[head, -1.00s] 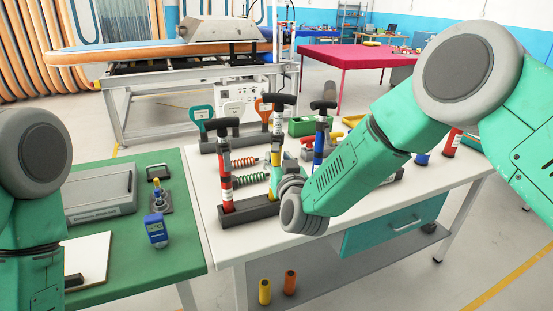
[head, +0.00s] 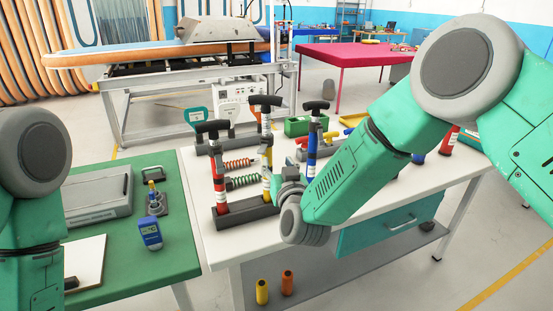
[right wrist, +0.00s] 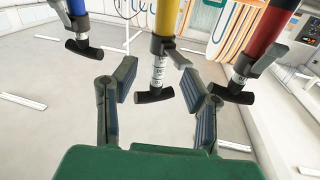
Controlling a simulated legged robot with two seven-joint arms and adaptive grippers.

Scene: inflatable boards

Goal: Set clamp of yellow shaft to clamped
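The yellow shaft (head: 267,152) stands upright in the dark base on the white table, between the red shaft (head: 219,181) and the blue shaft (head: 313,133). It has a black T-handle (head: 265,101). In the right wrist view, the yellow shaft (right wrist: 166,18) appears upside down, with its grey clamp (right wrist: 162,46) and a lever sticking out to one side. Whether it is clamped I cannot tell. My right gripper (right wrist: 158,105) is open, its fingers apart on either side of the yellow shaft's handle end, holding nothing. My left gripper is out of view.
The red and blue shafts stand close on both sides, with their own clamps and handles. Springs (head: 242,182) lie behind the dark base (head: 246,212). The green table (head: 178,255) at left holds a grey case (head: 98,193) and a blue gauge (head: 150,233).

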